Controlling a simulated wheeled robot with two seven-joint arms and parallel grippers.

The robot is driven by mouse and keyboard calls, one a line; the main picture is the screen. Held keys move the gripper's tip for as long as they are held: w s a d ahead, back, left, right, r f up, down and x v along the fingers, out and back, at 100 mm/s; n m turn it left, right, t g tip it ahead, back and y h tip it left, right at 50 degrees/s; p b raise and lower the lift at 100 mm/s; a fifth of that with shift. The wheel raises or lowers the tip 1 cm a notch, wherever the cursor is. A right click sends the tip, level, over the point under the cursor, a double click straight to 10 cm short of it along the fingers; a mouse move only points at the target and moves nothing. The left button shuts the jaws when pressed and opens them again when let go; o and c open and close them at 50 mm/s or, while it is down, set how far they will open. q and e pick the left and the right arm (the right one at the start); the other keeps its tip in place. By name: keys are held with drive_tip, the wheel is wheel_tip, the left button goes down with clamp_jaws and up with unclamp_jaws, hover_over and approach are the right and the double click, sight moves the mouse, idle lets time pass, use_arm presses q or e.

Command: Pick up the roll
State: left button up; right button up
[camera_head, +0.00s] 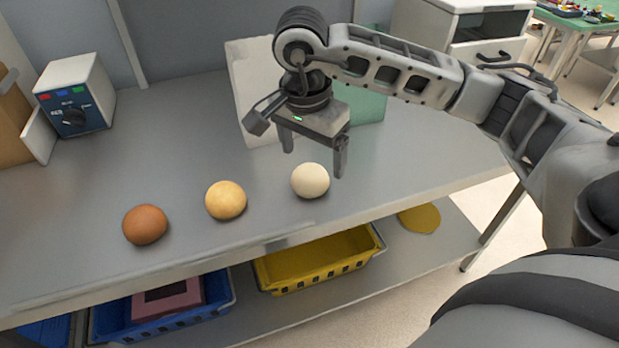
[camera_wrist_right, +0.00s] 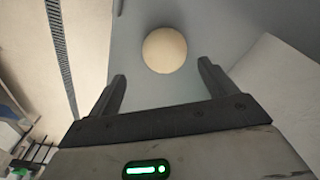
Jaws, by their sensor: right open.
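Three round rolls lie in a row on the grey table: a brown roll (camera_head: 145,224), a yellowish roll (camera_head: 226,200) and a pale cream roll (camera_head: 310,180). My right gripper (camera_head: 314,162) points down above the table, just behind the pale roll, its fingers apart and empty. In the right wrist view the pale roll (camera_wrist_right: 164,50) lies beyond the open fingertips (camera_wrist_right: 161,72), roughly centred between them and not touched. My left gripper is not in view.
A control box (camera_head: 75,96) with a dial stands at the back left. A white board (camera_head: 240,92) and a green one (camera_head: 366,105) are behind my right gripper. A yellow crate (camera_head: 318,259) and a blue crate (camera_head: 112,320) sit on the shelf below. The table right of the rolls is clear.

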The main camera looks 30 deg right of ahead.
sight(309, 171)
drive_tip(key=shift+w+f+p, duration=0.25)
drive_tip(key=shift+f+p, duration=0.05)
drive_tip(key=shift+f, duration=1.3)
drive_tip(key=shift+w+f+p, duration=0.2)
drive_tip(key=shift+f+p, duration=0.1)
drive_tip(key=shift+f, duration=1.3)
drive_tip(key=c, duration=1)
